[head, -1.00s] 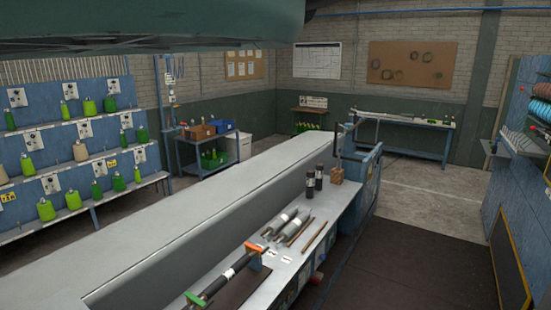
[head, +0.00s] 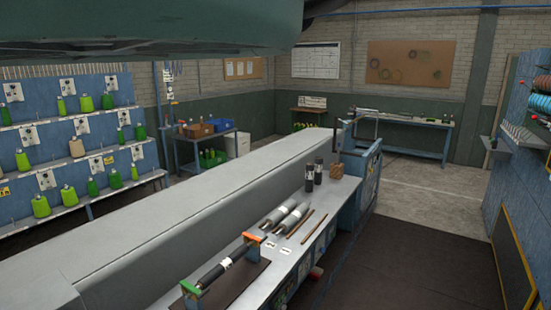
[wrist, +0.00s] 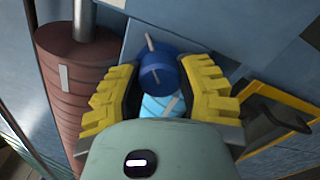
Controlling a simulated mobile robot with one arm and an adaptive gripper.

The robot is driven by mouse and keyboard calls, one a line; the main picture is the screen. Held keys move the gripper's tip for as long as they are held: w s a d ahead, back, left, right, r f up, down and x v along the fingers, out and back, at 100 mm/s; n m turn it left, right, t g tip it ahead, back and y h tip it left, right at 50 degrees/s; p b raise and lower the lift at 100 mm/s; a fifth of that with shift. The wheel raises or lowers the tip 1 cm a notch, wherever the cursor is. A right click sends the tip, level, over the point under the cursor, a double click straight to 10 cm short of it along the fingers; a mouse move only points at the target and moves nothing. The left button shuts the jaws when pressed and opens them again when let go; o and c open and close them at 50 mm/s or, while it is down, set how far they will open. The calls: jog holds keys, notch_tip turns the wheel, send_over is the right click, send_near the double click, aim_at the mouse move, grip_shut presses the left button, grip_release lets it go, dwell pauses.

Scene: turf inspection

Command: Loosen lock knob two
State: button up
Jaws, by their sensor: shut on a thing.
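A light blue part (wrist: 162,104) with a pale mark shows just below the knob, partly hidden by my gripper. No number is readable on the knob, so I cannot tell from a label whether it is lock knob two. The head view does not show my gripper or this knob.
A reddish-brown ribbed cylinder (wrist: 75,85) with a grey rod stands close left of my gripper. A yellow-edged frame (wrist: 268,92) is at the right. In the head view, a long grey bench (head: 215,215) bears rollers, and dark floor (head: 400,240) lies open to its right.

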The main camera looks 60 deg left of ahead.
jog(key=m+b, duration=0.3)
jog(key=b, duration=0.2)
jog(key=f+m+b, duration=0.1)
jog(key=m+b, duration=0.2)
jog(key=b, duration=0.3)
jog(key=m+b, duration=0.3)
jog(key=shift+r+b, duration=0.2)
jog(key=shift+b, duration=0.2)
grip_shut()
jog(key=m, duration=0.1)
jog(key=m+b, duration=0.1)
jog(key=m, duration=0.2)
jog(key=shift+r+m+b, duration=0.3)
jog(key=shift+b, duration=0.05)
jog(key=m, duration=0.6)
jog(key=shift+r, duration=0.1)
jog(key=o, duration=1.2)
grip_release()
jog(key=shift+a, duration=0.1)
